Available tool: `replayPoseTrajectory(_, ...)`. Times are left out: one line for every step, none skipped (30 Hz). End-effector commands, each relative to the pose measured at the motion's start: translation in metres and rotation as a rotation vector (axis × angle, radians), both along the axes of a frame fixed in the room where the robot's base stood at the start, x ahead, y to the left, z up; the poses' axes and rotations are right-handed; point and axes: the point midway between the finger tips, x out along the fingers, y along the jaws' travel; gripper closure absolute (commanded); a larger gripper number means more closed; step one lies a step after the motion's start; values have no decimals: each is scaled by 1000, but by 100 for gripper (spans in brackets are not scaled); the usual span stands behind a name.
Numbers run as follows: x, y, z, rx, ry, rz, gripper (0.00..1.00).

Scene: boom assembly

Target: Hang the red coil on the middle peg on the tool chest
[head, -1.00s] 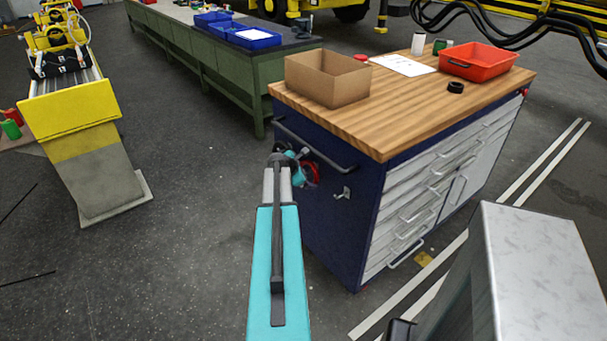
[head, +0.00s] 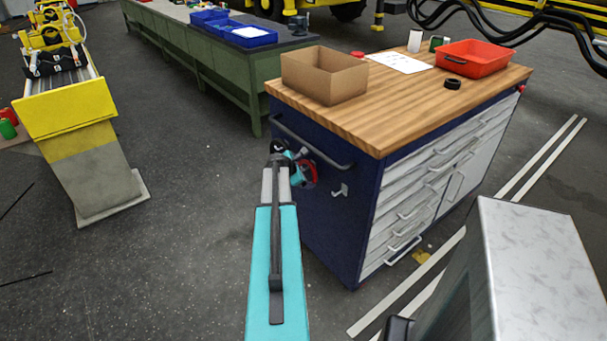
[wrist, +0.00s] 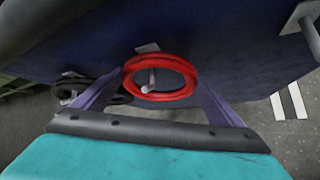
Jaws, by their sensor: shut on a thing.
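The red coil (wrist: 181,93) is a ring held between the two fingers of my gripper (wrist: 160,80), close to the dark blue side of the tool chest (head: 340,235). In the wrist view the middle peg (wrist: 151,78) shows through the ring's opening, with its plate just behind the ring's upper edge. I cannot tell whether the ring is around the peg or only in front of it. In the head view the red coil (head: 313,172) shows partly behind my gripper (head: 302,179), beside the chest's side handle.
A black coil (wrist: 120,98) is by a peg (wrist: 70,98) on the left in the wrist view. A bare peg (head: 341,190) stands out nearer the chest's front corner. A side handle (head: 310,150) runs above. Floor left of the chest is clear.

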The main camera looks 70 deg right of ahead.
Motion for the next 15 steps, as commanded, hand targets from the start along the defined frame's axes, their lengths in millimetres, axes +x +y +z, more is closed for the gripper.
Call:
replayPoseTrajectory(0,0,1,-1,0,1,36)
replayPoseTrajectory(0,0,1,-1,0,1,36)
replayPoseTrajectory(0,0,1,-1,0,1,36)
replayPoseTrajectory(0,0,1,-1,0,1,36)
replayPoseTrajectory(0,0,1,-1,0,1,6)
replayPoseTrajectory(0,0,1,-1,0,1,0)
replayPoseTrajectory(0,0,1,-1,0,1,0)
replayPoseTrajectory(0,0,1,-1,0,1,0)
replayPoseTrajectory(0,0,1,-1,0,1,0)
replayPoseTrajectory(0,0,1,-1,0,1,0)
replayPoseTrajectory(0,0,0,0,0,0,0)
replayPoseTrajectory(0,0,0,0,0,0,0)
replayPoseTrajectory(0,0,0,0,0,0,0)
replayPoseTrajectory(0,0,0,0,0,0,0)
replayPoseTrajectory(0,1,1,0,0,0,0)
